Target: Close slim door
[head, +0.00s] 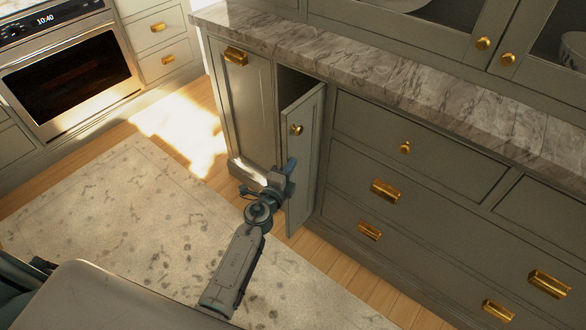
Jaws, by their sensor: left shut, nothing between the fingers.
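The slim door (306,150) is a narrow grey-green cabinet door with a round gold knob (297,129). It stands ajar, swung out from the cabinet front, with its hinge side on the right next to the drawers. A dark opening (291,84) shows at its upper left. My left gripper (281,178) is shut and empty, in front of the door's lower half. It overlaps the door's left edge in the picture; I cannot tell whether it touches. The lower part of the opening is hidden behind the door and gripper. My right gripper is not in view.
A marble countertop (400,85) runs above the cabinets. A closed panel with a gold handle (235,56) is left of the opening, and several drawers (410,170) are right. An oven (75,75) stands far left. A rug (150,220) covers clear floor.

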